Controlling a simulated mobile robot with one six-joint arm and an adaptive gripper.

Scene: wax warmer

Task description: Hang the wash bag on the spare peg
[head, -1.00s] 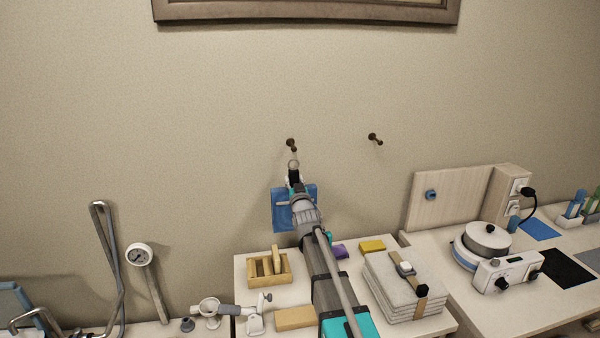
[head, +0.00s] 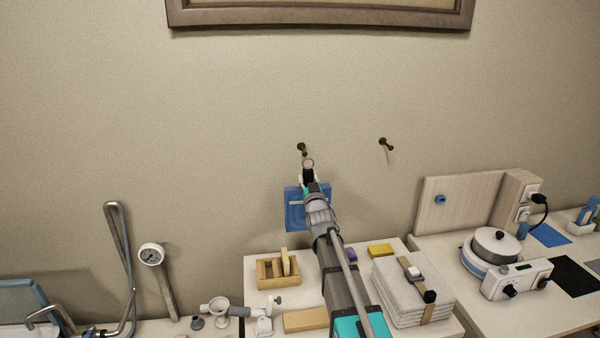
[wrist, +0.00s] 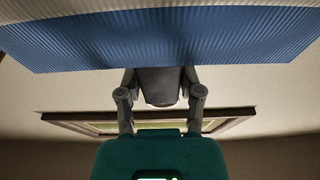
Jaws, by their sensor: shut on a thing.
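The blue wash bag (head: 294,212) hangs from my gripper (head: 309,177) in front of the wall, partly hidden by my arm. Its pale hanging ring (head: 308,162) stands up above the jaws. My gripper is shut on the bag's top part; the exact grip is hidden. Two dark pegs, a left peg (head: 301,148) and a right peg (head: 386,144), stick out of the wall, both bare. The ring shows just below and right of the left peg's tip, apart from it. In the wrist view the ribbed blue bag (wrist: 180,38) spans the top, beyond my gripper (wrist: 158,88).
Below are a wooden box (head: 278,268), a stack of towels (head: 410,290) and a yellow block (head: 380,250) on a white table. A wax warmer (head: 495,250) stands at right beside a wooden board (head: 462,203). A picture frame (head: 320,18) is above. The wall around the pegs is clear.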

